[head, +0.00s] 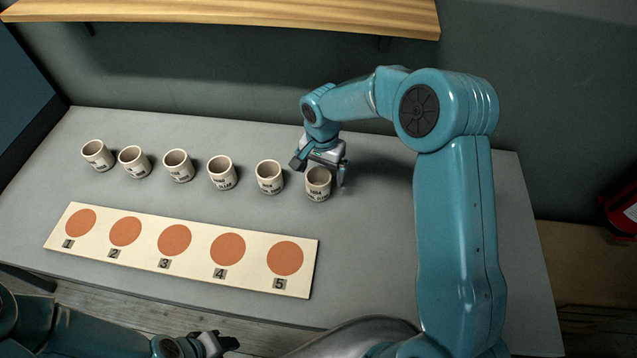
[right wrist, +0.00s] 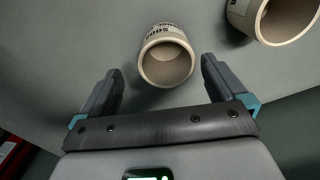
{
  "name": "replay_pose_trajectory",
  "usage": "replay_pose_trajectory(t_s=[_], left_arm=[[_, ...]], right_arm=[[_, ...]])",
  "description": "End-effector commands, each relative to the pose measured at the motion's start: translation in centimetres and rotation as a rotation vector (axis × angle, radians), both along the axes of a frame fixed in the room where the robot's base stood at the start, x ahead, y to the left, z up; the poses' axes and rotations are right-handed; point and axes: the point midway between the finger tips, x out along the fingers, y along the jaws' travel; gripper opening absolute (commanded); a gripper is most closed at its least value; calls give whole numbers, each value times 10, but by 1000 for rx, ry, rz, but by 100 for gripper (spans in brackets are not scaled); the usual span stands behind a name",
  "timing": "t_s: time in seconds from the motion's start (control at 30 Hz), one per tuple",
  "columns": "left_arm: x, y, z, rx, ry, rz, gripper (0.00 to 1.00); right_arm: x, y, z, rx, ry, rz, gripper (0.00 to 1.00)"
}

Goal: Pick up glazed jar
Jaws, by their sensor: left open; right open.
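Several small cream jars with dark printed labels stand upright in a row on the grey table; the labels are mostly too small to read, and I cannot tell which is the glazed one. The rightmost jar (head: 318,184) has my open right gripper (head: 320,168) just above and behind it. In the right wrist view, this jar (right wrist: 166,64) sits ahead of and between the two spread fingertips (right wrist: 162,74), apart from both, its open mouth towards me. Its label appears to start with "SOD". My left gripper (head: 214,344) is open and empty, low at the table's front edge.
A neighbouring jar (head: 269,177) stands just left of the rightmost one and also shows in the right wrist view (right wrist: 284,18). A cream board (head: 304,266) with numbered orange circles, all bare, lies in front. A wooden shelf (head: 230,17) hangs above. The table's right side is clear.

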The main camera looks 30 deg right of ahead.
Motion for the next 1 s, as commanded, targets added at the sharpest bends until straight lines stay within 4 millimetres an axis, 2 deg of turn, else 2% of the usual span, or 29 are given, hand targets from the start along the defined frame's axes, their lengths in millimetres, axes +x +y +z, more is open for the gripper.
replay_pose_trajectory(t_s=[0.2, 0.33, 0.6, 0.63, 0.67, 0.8, 0.83, 1.0], left_arm=[[0, 0, 18, 0, 0, 0, 43], [0, 0, 20, 0, 0, 0, 43], [0, 0, 20, 0, 0, 0, 43], [0, 0, 20, 0, 0, 0, 43], [0, 0, 20, 0, 0, 0, 43], [0, 0, 20, 0, 0, 0, 43], [0, 0, 20, 0, 0, 0, 43], [0, 0, 20, 0, 0, 0, 43]], right_arm=[[5, 6, -27, 0, 5, 1, 98], [7, 6, -46, 2, 1, 0, 98], [7, 6, -52, 1, -2, 0, 98], [7, 6, -52, 1, -2, 0, 95], [7, 6, -52, 1, -2, 0, 85], [7, 6, -52, 1, -2, 0, 40], [7, 6, -52, 2, -1, 0, 35], [7, 6, -52, 1, -2, 1, 34]])
